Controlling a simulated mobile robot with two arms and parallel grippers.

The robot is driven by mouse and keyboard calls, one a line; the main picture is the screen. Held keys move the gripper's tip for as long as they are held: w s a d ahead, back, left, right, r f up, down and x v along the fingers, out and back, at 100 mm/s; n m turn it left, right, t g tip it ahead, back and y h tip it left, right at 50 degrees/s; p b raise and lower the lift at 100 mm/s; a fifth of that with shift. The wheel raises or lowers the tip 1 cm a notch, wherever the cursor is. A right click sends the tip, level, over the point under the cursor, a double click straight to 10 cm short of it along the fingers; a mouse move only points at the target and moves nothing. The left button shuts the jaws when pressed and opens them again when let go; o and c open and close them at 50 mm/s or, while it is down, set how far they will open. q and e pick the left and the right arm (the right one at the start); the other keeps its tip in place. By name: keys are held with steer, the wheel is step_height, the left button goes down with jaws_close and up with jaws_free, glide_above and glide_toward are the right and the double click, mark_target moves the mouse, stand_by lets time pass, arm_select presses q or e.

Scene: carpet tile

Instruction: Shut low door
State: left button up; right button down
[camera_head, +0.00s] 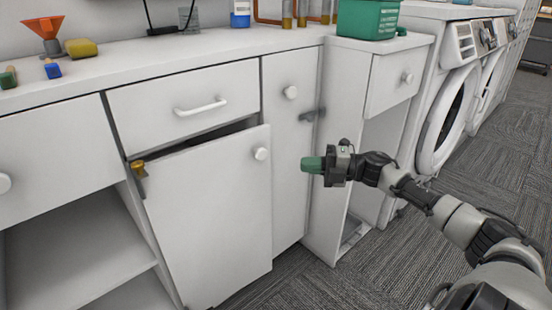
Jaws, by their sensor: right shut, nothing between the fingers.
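The low white cabinet door (208,215) stands ajar below a drawer (186,103). Its hinge side, with a brass-coloured hinge (139,170), is on the left, and a dark gap shows along its top edge. A round white knob (261,154) sits near its upper right corner. My right gripper (308,164) comes in from the right, with its green fingertips shut and empty. It is to the right of the knob, apart from it in the picture, in front of the narrow cabinet front. My left gripper is not in view.
A narrow closed door (288,140) with a knob is beside the low door. Open shelves (75,250) lie to the left. Washing machines (452,100) stand at the right. Carpet (400,265) in front is clear.

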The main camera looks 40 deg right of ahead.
mark_target(263, 156)
steer(key=x, duration=0.2)
steer(key=w+b+x, duration=0.1)
steer(key=x, duration=0.2)
steer(key=d+b+x, duration=0.1)
steer(key=x, duration=0.1)
steer(key=shift+w, duration=1)
